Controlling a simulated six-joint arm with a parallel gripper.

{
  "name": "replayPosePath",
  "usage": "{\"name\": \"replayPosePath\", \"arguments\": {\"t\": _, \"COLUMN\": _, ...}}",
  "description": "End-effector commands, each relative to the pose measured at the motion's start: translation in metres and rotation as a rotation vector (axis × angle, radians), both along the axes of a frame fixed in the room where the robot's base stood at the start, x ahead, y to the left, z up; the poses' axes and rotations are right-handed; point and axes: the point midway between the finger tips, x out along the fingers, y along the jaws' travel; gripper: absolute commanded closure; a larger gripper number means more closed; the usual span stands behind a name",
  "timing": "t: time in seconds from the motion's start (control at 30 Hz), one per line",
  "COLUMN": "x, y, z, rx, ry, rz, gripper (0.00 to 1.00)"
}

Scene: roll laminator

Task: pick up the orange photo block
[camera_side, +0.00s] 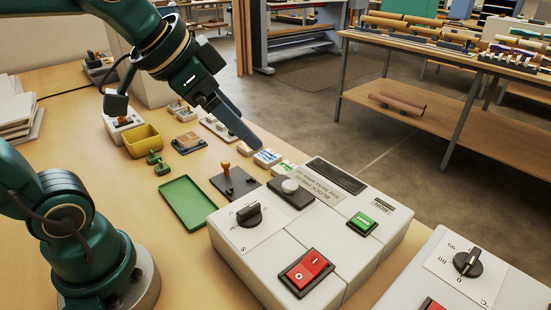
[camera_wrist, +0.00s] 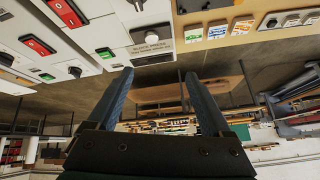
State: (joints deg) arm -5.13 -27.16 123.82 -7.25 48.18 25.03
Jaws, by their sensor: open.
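The orange photo block (camera_wrist: 243,26) is a small tile with an orange edge, at the top right in the wrist view, at the end of a row of three. In the side view it shows at the tip of my fingers, partly hidden. My gripper (camera_wrist: 158,76) is open, with its two dark fingers apart and nothing between them. In the side view my gripper (camera_side: 254,141) reaches down from the upper left over the row. I cannot tell its exact height above the block.
The white laminator (camera_side: 310,235) stands close by on the right. A dark plate with an orange peg (camera_side: 234,181), a green tray (camera_side: 188,202) and a yellow bin (camera_side: 142,140) lie to the left.

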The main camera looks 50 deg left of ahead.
Motion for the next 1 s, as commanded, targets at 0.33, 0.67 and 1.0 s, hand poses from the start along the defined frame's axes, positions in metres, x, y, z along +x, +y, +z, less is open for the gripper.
{"name": "replayPosePath", "arguments": {"t": 0.33, "x": 0.110, "y": 0.069, "z": -0.006, "rx": 0.044, "ry": 0.026, "rz": -0.003, "gripper": 0.16}}
{"name": "replayPosePath", "arguments": {"t": 0.67, "x": 0.167, "y": 0.177, "z": -0.084, "rx": 0.007, "ry": 0.108, "rz": 0.100, "gripper": 0.16}}
{"name": "replayPosePath", "arguments": {"t": 1.0, "x": 0.150, "y": 0.235, "z": -0.167, "rx": -0.094, "ry": 0.231, "rz": 0.238, "gripper": 0.16}}
